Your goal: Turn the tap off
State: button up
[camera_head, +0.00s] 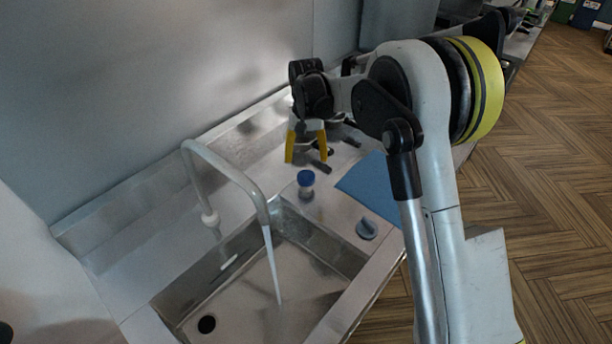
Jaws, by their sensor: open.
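The tap (225,170) is a pale grey curved spout over the steel sink (215,290), at the left of the view. A pale stream of water (272,265) falls from its end into the basin. A white collar (210,219) sits low on the tap's upright. A grey-blue round knob (366,229) is on the counter at the sink's right edge; I cannot tell if it belongs to the tap. My gripper (306,147) is open with its yellow fingers pointing down, above the counter behind the sink. It is empty and apart from the tap and the knob.
A small jar with a blue cap (306,178) stands between my gripper and the sink. A blue flat sheet (372,188) lies to its right. Small dark items (320,167) lie beneath my gripper. A wall (150,90) rises behind the counter, and wooden floor (550,200) is open at right.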

aim_at(306, 176)
notch_tip(306, 176, down, 8)
jog(key=shift+f+b, duration=0.1)
jog(key=shift+b, duration=0.7)
jog(key=c, duration=1.2)
